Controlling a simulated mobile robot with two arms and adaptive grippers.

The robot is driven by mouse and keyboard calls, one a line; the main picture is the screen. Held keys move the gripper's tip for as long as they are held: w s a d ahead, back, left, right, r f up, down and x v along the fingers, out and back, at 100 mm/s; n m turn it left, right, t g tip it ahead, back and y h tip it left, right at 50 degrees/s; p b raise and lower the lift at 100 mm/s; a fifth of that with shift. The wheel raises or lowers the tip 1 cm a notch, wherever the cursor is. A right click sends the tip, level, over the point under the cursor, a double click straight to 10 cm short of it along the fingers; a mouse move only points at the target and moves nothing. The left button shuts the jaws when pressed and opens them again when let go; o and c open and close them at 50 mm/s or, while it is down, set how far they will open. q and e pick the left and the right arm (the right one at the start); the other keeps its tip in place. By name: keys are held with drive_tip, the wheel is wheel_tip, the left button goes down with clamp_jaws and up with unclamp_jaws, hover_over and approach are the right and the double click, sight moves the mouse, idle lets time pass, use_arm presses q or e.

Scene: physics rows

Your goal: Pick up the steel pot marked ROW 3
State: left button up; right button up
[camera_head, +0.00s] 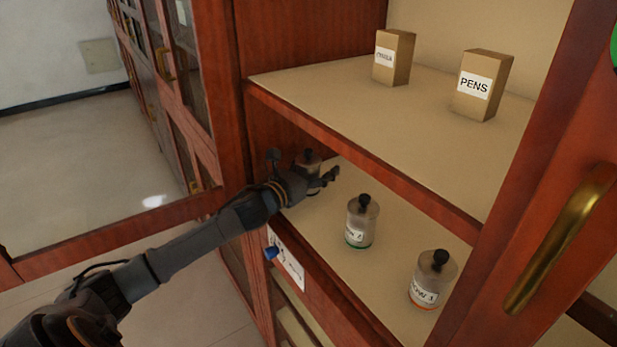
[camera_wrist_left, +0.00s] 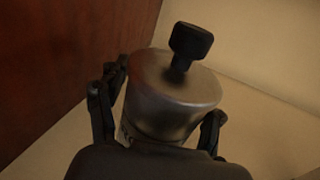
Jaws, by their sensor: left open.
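A steel pot with a black knob (camera_head: 307,158) stands at the far left end of the lower shelf, partly hidden behind my left gripper (camera_head: 318,181). Its label is out of sight. In the left wrist view the pot (camera_wrist_left: 172,95) stands between the two open fingers, one at each side; I cannot tell whether they touch it. Two similar pots stand nearer on the same shelf: one with a green band, its label seeming to read ROW 2 (camera_head: 361,222), and one with an orange band, seeming to read ROW 1 (camera_head: 432,280). My right gripper is not in view.
The upper shelf (camera_head: 420,120) lies above the pots and holds a box marked PENS (camera_head: 482,85) and another labelled box (camera_head: 394,57). A red wooden cabinet side (camera_wrist_left: 60,60) is close left of the pot. A door with a brass handle (camera_head: 560,240) stands at the right.

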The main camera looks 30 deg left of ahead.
use_arm(q)
clamp_jaws()
drive_tip(key=shift+r, duration=0.1)
idle(0.4)
